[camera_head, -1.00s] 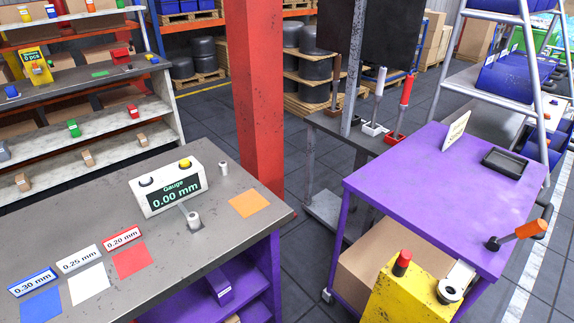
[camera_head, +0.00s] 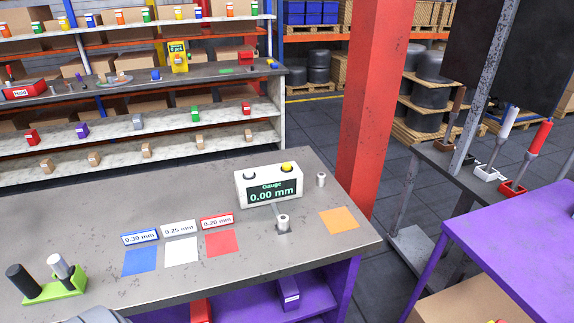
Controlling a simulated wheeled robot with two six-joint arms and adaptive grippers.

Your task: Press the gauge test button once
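The gauge (camera_head: 268,186) is a white box on the grey workbench (camera_head: 325,265), with a dark screen reading "Gauge 0.00 mm". No label shows which one is the test button. A small metal post with a probe (camera_head: 283,222) stands in front of the gauge. A small metal cylinder (camera_head: 321,180) stands to its right. Neither of my grippers is in view. A grey rounded shape is cut off at the bottom left edge; I cannot tell what it is.
Blue, white and red (camera_head: 222,242) squares with thickness signs lie left of the post, an orange square (camera_head: 339,221) right. A green holder (camera_head: 55,287) with two handles stands at the bench's left. A red pillar (camera_head: 376,110) rises behind; a purple cart (camera_head: 515,250) stands right.

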